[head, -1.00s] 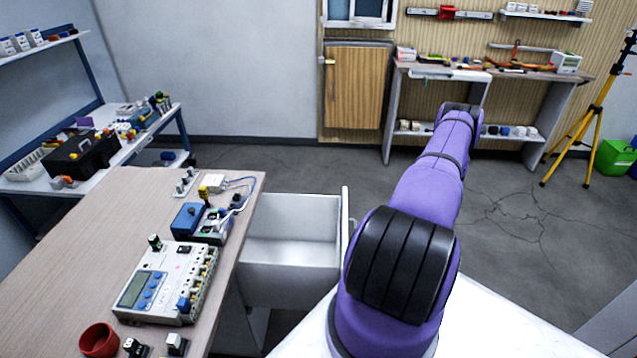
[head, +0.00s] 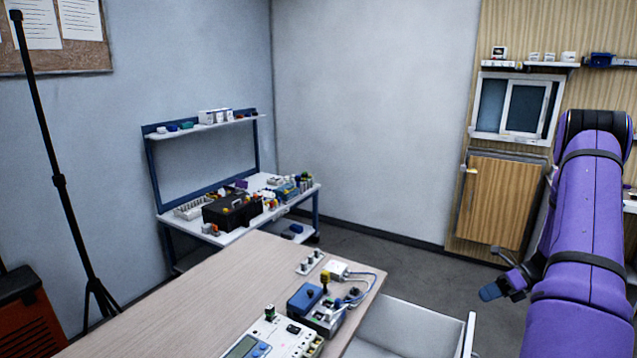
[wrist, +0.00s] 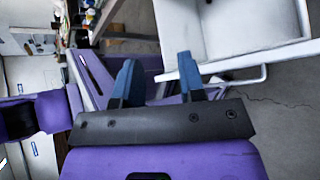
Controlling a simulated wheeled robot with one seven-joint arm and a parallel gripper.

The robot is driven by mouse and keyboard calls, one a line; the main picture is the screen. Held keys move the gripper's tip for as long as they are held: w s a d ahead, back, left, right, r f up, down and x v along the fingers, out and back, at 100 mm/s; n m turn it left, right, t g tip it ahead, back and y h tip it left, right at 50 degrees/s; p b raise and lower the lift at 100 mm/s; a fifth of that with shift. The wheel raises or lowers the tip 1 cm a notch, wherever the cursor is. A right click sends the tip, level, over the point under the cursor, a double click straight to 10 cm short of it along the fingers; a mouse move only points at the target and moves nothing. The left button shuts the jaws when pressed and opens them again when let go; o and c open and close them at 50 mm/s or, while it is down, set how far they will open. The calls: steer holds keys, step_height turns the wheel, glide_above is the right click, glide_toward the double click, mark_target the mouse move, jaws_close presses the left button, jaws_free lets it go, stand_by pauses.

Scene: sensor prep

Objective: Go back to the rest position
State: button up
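My gripper (wrist: 155,72) shows in the wrist view with its two blue fingers apart and nothing held between them. In the head view my gripper (head: 493,290) hangs beside my purple arm at the right, in front of the floor below the wooden cabinet door. It is small there and partly hidden by the arm. The open white drawer (head: 405,330) lies to its lower left in the head view. The drawer (wrist: 225,35) also fills the upper right of the wrist view, beyond the fingers.
A wooden table (head: 200,310) stands at lower left, bearing a blue device (head: 305,298) and a white meter unit (head: 270,335). A blue-framed workbench (head: 240,233) with a black toolbox stands behind. A black stand (head: 65,190) is at far left. Floor behind the drawer is clear.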

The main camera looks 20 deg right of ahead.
steer(key=w+a+r+n+g+h, duration=0.25)
steer(key=a+r+n, duration=0.55)
steer(key=a+r, duration=0.4)
steer(key=w+a+r+n+g+h, duration=0.1)
steer(key=a+r+n+g+h, duration=0.15)
steer(key=a+r+n, duration=0.95)
steer(key=s+a+r+n+t+h, duration=0.5)
steer(key=s+a+r+n, duration=0.8)
steer(key=s, duration=0.5)
steer(key=shift+a+r+h, duration=0.4)
steer(key=shift+a+h, duration=0.1)
steer(key=shift+a, duration=0.2)
steer(key=shift+a, duration=0.1)
